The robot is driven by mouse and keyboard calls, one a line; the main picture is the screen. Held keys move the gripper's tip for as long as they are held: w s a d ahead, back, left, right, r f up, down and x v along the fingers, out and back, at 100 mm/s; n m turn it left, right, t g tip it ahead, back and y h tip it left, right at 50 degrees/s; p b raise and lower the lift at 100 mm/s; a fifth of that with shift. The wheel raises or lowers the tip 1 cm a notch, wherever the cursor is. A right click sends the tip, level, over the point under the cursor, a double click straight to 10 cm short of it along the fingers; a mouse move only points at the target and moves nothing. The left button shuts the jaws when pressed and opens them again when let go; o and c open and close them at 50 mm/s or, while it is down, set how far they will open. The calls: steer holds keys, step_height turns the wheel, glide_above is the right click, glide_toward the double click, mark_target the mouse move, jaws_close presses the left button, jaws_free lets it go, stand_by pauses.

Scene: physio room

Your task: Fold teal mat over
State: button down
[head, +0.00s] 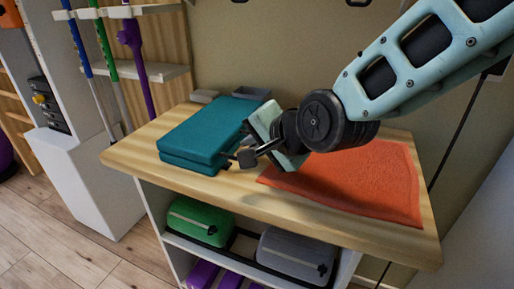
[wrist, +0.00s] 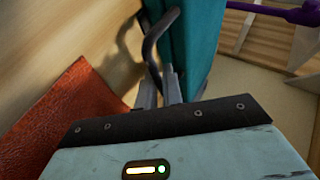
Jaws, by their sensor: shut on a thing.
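The teal mat (head: 208,130) lies on the wooden table in the head view, with two thick layers showing one on top of the other at its front edge. In the wrist view the mat (wrist: 192,35) stretches away at the top, just beyond my fingers. My gripper (head: 236,158) is at the mat's front right corner. In the wrist view my gripper (wrist: 162,85) is shut on a dark curved handle (wrist: 152,48) beside the mat's edge. My wrist hides part of the mat's right side in the head view.
An orange towel (head: 350,180) lies flat on the table right of the mat, under my arm. A small grey tray (head: 250,94) and a pale block (head: 203,97) sit behind the mat. Green (head: 200,222) and grey (head: 295,254) cases fill the shelf below.

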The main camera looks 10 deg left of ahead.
steer(key=shift+s+f, duration=0.1)
steer(key=shift+f, duration=0.05)
steer(key=c, duration=1.8)
jaws_free()
steer(key=shift+a, duration=0.1)
steer(key=shift+c, duration=0.2)
steer(key=shift+s+d+r, duration=0.1)
steer(key=shift+d+r, duration=0.15)
steer(key=p+v, duration=0.6)
steer(key=v, duration=1)
steer(key=shift+s+d, duration=0.2)
steer(key=shift+s, duration=0.1)
